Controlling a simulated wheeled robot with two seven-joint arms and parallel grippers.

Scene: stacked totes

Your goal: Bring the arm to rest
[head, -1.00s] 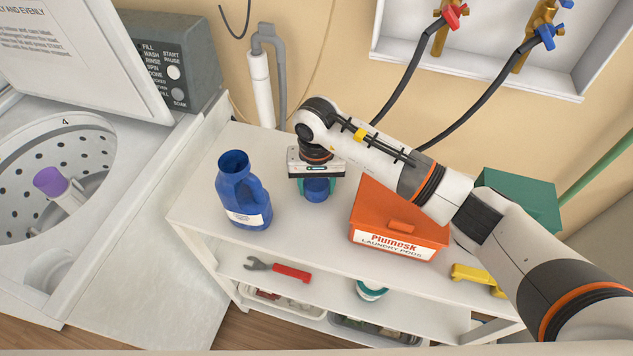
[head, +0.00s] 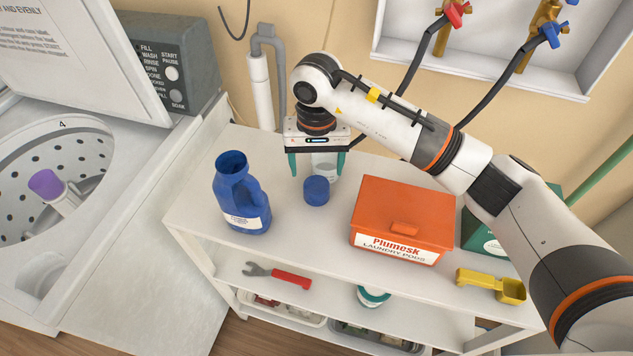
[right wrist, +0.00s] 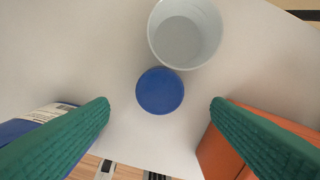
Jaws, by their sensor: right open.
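My right gripper (head: 316,163) is open and empty above the shelf top, its two green fingers apart. A blue cap (head: 316,190) lies on the shelf top just below and in front of it. In the right wrist view the cap (right wrist: 160,90) shows between the fingers (right wrist: 160,108), clear of both. A white cup (head: 325,165) stands behind the cap, partly hidden by the gripper in the head view; its open top shows in the right wrist view (right wrist: 185,32). My left gripper is not in view.
A blue jug (head: 241,195) without a cap stands left of the gripper. An orange laundry pods box (head: 402,215) stands to the right, with a green box (head: 484,238) behind it. A yellow scoop (head: 490,283) is at the right. An open washer (head: 60,150) is at the left.

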